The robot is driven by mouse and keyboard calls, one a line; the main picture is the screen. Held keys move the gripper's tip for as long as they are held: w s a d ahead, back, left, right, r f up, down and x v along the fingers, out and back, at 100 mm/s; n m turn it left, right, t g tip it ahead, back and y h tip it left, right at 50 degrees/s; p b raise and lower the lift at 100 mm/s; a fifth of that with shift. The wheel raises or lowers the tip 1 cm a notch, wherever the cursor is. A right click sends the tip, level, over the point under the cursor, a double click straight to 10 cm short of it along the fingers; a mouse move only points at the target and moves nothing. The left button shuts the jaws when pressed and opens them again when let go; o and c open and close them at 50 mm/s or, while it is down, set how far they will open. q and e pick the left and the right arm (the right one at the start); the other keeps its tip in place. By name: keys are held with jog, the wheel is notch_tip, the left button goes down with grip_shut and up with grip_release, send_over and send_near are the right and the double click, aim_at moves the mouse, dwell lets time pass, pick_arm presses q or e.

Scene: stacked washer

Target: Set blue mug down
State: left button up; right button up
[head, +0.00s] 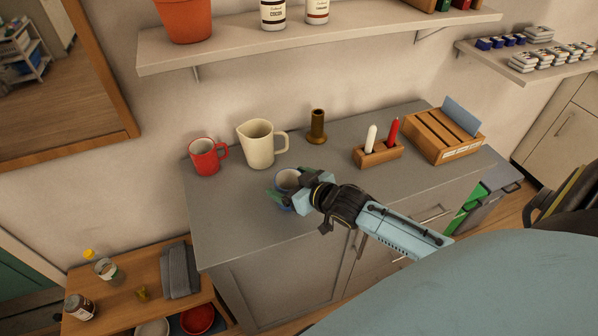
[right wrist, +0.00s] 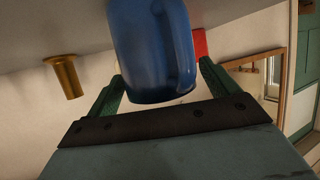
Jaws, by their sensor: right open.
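The blue mug (head: 288,177) stands on the grey cabinet top (head: 240,220), near its front edge. Its opening faces up, and my gripper partly hides it. My right gripper (head: 283,190) is at the mug, with its green fingers on either side. In the right wrist view, which looks upside down, the blue mug (right wrist: 152,45) fills the space between the two spread fingers. The jaws are open, and I see a gap beside the mug. Finger contact is hard to tell. My left gripper is not in view.
A red mug (head: 206,156), a cream pitcher (head: 258,145) and a brass vase (head: 317,128) stand behind. A wooden holder (head: 378,155) with two candle-like sticks and a slotted wooden box (head: 443,134) are to the right. The left part of the top is clear.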

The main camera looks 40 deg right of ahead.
jog(key=shift+s+r, duration=0.15)
jog(key=shift+s, duration=0.2)
jog(key=p+v, duration=0.1)
jog(key=v, duration=1)
jog(key=shift+s, duration=0.1)
